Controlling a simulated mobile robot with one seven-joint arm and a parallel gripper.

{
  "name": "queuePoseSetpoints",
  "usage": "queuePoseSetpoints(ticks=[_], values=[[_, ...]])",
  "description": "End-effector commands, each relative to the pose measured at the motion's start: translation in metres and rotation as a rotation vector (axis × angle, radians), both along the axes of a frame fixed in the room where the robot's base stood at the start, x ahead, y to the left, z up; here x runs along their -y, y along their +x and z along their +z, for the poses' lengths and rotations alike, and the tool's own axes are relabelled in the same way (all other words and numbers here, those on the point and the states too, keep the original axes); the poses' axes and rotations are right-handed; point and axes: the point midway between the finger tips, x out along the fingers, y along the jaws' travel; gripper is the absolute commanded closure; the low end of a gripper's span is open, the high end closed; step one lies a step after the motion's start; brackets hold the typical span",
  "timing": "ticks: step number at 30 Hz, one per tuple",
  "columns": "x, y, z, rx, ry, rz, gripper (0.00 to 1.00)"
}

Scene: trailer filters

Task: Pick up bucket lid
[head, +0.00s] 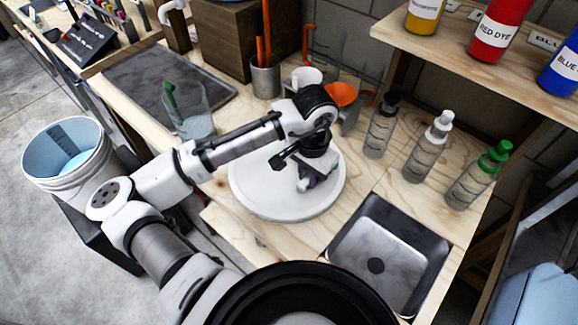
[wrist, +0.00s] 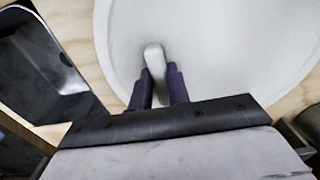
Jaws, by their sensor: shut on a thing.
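The bucket lid (head: 262,200) is a round white disc with a raised rim, lying on the wooden worktop. It fills much of the wrist view (wrist: 235,60), where a small white handle (wrist: 153,60) stands up from it. My gripper (head: 304,184) points down over the middle of the lid. In the wrist view its two purple fingers (wrist: 158,88) are closed on either side of the handle. I cannot tell whether the lid is lifted off the worktop.
A white bucket (head: 70,160) with blue liquid stands at the left. A metal sink (head: 390,250) lies right of the lid. Several squeeze bottles stand behind it, including a green-capped one (head: 478,175). A glass beaker (head: 190,110) and a metal cup (head: 265,76) stand farther back.

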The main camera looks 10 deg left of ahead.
Motion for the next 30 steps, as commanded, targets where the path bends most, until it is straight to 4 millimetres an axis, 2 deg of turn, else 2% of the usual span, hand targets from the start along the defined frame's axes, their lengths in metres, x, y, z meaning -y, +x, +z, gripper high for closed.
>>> queuePoseSetpoints(ticks=[8, 14, 17, 30], values=[[0.000, 0.000, 0.002, 0.001, 0.000, 0.000, 1.00], [0.000, 0.001, 0.019, 0.004, 0.000, -0.001, 1.00], [0.000, 0.001, 0.037, 0.004, 0.001, -0.001, 1.00], [-0.001, 0.001, 0.153, 0.004, 0.004, 0.001, 1.00]])
